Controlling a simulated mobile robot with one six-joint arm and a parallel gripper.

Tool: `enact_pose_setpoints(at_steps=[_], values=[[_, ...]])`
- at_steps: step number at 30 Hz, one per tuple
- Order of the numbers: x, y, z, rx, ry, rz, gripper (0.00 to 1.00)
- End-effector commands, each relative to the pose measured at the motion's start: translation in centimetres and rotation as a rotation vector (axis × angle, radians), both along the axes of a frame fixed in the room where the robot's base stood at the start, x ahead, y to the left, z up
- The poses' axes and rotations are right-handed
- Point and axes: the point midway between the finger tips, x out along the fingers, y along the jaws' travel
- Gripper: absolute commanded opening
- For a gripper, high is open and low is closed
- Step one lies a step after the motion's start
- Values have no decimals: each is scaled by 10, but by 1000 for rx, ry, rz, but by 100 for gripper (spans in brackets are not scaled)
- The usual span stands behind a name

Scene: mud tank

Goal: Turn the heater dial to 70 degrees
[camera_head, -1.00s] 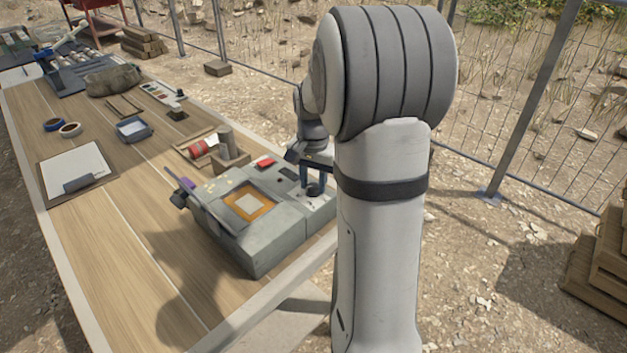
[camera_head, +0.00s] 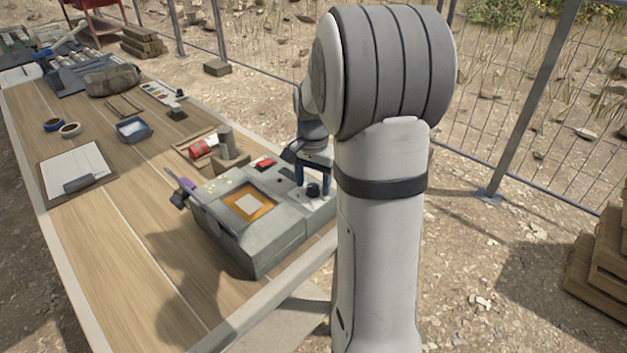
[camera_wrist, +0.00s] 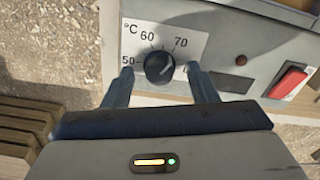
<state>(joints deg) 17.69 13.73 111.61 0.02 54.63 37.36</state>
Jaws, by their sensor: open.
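The heater dial (camera_wrist: 159,67) is a round black knob on a white scale plate (camera_wrist: 187,31) marked °C, with 50, 60 and 70 legible. A light mark on the knob points to the upper right, toward the 70 side; its exact reading is hard to tell. My gripper (camera_wrist: 160,71) is open, one finger on each side of the knob, with a visible gap to it. In the head view, my gripper (camera_head: 313,178) is over the right end of the grey heater unit (camera_head: 275,245), with the dark knob (camera_head: 313,190) between its fingers.
A red switch (camera_wrist: 288,81) and a small dark red light (camera_wrist: 241,60) are right of the dial.

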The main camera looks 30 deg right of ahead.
Motion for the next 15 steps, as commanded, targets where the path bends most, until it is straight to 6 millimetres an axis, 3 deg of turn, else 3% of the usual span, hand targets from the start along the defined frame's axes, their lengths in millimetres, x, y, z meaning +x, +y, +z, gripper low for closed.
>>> enact_pose_setpoints(at_steps=[7, 15], values=[[0, 0, 8, -1, -2, 0, 53], [1, 0, 52, -1, -3, 0, 53]])
